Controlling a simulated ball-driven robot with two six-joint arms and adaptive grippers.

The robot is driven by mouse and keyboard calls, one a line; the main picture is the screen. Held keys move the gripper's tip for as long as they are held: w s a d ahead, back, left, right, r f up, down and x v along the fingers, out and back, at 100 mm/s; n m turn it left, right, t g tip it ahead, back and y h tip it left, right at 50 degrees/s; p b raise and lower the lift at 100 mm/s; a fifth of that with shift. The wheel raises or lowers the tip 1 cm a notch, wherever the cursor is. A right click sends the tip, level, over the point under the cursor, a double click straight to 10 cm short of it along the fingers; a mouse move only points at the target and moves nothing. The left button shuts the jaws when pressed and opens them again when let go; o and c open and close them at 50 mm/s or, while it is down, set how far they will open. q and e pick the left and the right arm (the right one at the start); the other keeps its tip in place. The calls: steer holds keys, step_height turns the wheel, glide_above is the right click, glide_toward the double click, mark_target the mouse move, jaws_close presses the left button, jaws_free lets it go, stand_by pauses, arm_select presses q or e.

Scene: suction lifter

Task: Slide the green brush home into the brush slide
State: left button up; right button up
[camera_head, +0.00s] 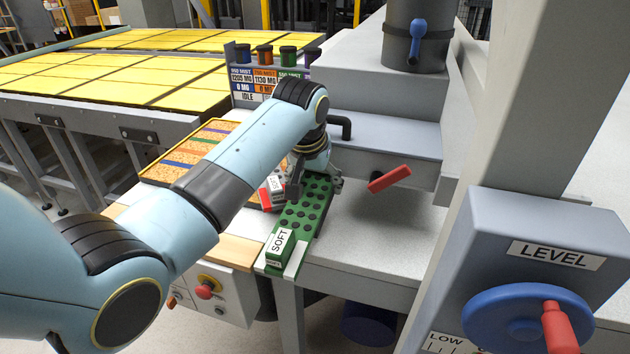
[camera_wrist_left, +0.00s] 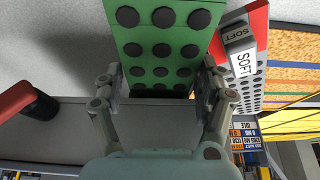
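The green brush (camera_head: 306,208) is a long green plate with rows of dark round tufts and a block marked SOFT at its near end. It lies lengthwise on the grey deck at its front edge. It fills the top middle of the left wrist view (camera_wrist_left: 160,30). My left gripper (camera_head: 315,172) is at its far end, with one finger at each long side, as the left wrist view shows (camera_wrist_left: 160,85). I cannot tell whether the fingers press on it. I cannot make out the brush slide clearly. My right gripper is out of view.
A red brush (camera_wrist_left: 250,62) with a SOFT label lies close beside the green one. A red handle (camera_head: 389,179) sticks out right of the gripper. A grey box marked LEVEL (camera_head: 545,250) with a blue wheel stands at right. The deck between them is clear.

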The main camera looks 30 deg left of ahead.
arm_select(q)
steer(key=shift+o, duration=1.4)
steer(key=shift+w+r, duration=0.1)
steer(key=shift+w, duration=0.05)
steer(key=shift+a, duration=0.1)
steer(key=shift+r, duration=0.1)
steer(key=v, duration=1.1)
steer(key=shift+s+r, duration=0.3)
steer(key=shift+s, duration=0.05)
